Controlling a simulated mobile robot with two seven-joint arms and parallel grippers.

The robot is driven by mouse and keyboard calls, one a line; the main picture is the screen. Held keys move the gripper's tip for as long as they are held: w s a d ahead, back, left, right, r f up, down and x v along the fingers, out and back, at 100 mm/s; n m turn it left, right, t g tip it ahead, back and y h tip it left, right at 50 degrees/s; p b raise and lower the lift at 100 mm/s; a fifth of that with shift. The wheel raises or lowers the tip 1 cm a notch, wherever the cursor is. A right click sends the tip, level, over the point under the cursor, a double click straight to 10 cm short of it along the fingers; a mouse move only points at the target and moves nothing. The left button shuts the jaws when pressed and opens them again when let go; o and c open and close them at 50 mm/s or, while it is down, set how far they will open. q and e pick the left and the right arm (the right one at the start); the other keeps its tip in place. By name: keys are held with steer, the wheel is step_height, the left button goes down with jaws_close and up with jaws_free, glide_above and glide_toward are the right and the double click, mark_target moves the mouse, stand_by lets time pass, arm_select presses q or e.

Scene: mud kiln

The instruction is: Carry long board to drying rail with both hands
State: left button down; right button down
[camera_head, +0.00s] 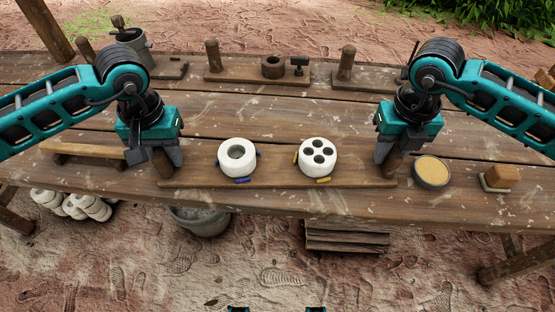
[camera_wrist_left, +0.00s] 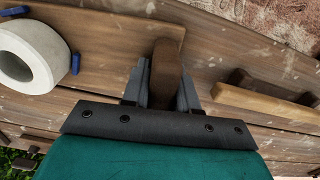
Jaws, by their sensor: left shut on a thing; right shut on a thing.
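The long board (camera_head: 275,183) lies level across the front of the table, with an upright wooden handle near each end. A white ring (camera_head: 237,157) between blue pegs and a white round block with several holes (camera_head: 318,157) between yellow pegs stand on it. My left gripper (camera_head: 160,160) is shut on the left handle, which shows between the fingers in the left wrist view (camera_wrist_left: 166,75). My right gripper (camera_head: 391,160) is shut on the right handle. I cannot tell whether the board touches the table. I cannot tell for sure which piece is the drying rail.
A pale wooden bar (camera_head: 85,150) lies left of the board. A round tan-filled dish (camera_head: 432,172) and a brown block (camera_head: 500,177) stand to the right. Posts and a dark cup (camera_head: 274,66) stand at the back. The table middle is clear.

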arm_select(q)
steer(key=shift+r, duration=0.2)
arm_select(e)
steer(key=shift+r, duration=0.2)
